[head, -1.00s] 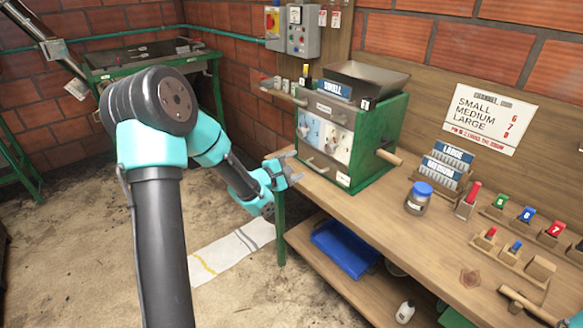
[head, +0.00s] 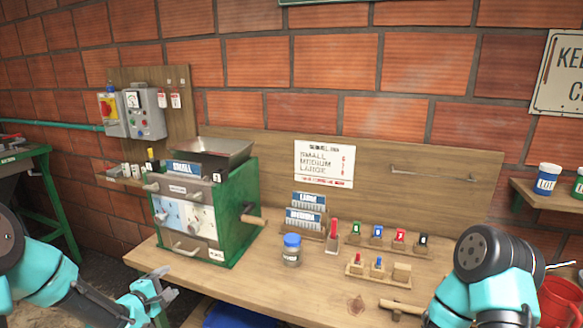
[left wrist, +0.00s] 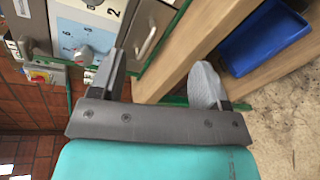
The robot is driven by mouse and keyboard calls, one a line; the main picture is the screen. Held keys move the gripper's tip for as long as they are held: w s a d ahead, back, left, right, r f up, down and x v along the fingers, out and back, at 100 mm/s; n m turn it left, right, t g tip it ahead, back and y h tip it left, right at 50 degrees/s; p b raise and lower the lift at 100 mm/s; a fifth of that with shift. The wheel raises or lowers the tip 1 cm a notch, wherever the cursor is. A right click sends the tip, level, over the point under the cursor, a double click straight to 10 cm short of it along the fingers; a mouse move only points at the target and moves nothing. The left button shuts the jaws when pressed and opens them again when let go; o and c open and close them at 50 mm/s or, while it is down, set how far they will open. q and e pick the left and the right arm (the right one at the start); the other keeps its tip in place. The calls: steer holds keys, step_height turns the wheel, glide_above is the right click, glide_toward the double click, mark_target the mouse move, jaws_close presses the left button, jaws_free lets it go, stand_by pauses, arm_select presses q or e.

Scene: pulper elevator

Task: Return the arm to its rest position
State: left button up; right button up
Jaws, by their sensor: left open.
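My left arm comes in from the left of the head view. Its gripper (head: 163,286) is open and empty, at the front-left edge of the wooden bench (head: 235,285), in front of the pulper (head: 187,215). In the left wrist view the two fingers (left wrist: 157,80) are spread apart with nothing between them; the bench edge and the pulper's front lie beyond. My right arm (head: 492,275) shows at the lower right of the head view, bent at a dark joint; its gripper is out of frame.
On the bench stand a blue-lidded jar (head: 291,250), LARGE and MEDIUM plates (head: 305,215) in a rack, and several coloured tags in holders. A blue bin (left wrist: 262,38) sits below. A control box (head: 147,112) hangs on the back board.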

arm_select(q)
steer(key=s+d+f+m+g, duration=0.4)
steer(key=f, duration=0.5)
steer(key=s+d+f+m+g, duration=0.3)
steer(key=s+d+f+m, duration=0.15)
steer(key=f, duration=0.45)
steer(key=s+d+f+m+g, duration=0.3)
steer(key=s+f+m, duration=0.1)
steer(key=s, duration=0.3)
steer(key=s+d+f+m+g, duration=0.4)
steer(key=s+f, duration=0.1)
steer(key=s, duration=0.3)
steer(key=shift+s+f+y, duration=0.15)
steer(key=shift+s+y, duration=0.05)
steer(key=shift+y, duration=0.1)
